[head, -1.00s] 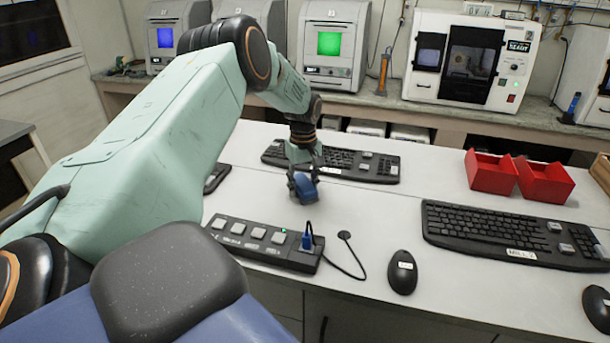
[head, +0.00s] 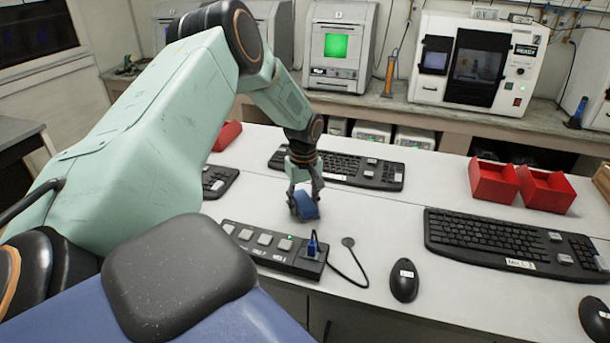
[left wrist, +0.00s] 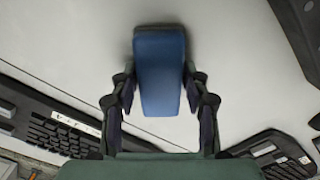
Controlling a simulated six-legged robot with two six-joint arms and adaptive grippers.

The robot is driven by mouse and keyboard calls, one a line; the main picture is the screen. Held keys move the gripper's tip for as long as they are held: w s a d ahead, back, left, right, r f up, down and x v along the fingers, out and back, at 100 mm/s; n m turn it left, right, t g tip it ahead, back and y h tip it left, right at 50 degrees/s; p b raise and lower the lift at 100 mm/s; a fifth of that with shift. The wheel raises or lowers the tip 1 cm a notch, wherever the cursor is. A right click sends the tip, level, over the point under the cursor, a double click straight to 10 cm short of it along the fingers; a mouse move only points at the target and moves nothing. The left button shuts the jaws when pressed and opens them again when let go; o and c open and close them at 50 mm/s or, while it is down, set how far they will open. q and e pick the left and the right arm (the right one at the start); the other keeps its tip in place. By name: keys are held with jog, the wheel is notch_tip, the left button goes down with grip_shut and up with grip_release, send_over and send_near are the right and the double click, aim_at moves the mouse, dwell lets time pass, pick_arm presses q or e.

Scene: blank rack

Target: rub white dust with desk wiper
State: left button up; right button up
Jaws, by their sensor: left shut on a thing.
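A blue desk wiper (head: 307,207) with a dark edge is held in my left gripper (head: 303,198), over the white desk (head: 385,222) between the power strip and the back keyboard. In the left wrist view, the wiper (left wrist: 160,72) sits between the two fingers of the left gripper (left wrist: 161,98). Whether its underside touches the desk is unclear. No white dust can be made out against the white desk. My right gripper is not in view.
A power strip (head: 272,247) with a blue plug and cable lies just in front of the wiper. Keyboards (head: 340,167) (head: 512,240), a mouse (head: 404,280) and red bins (head: 494,182) stand around. The desk right of the wiper is clear.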

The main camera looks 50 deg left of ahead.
aim_at(300, 208)
pick_arm(q)
jog(key=shift+s+d, duration=0.4)
jog(key=shift+s, duration=0.4)
jog(key=shift+s+d, duration=0.4)
jog(key=shift+s, duration=0.35)
jog(key=shift+w+r, duration=0.1)
jog(key=shift+w, duration=0.05)
jog(key=shift+r, duration=2.95)
jog(key=shift+r, duration=1.5)
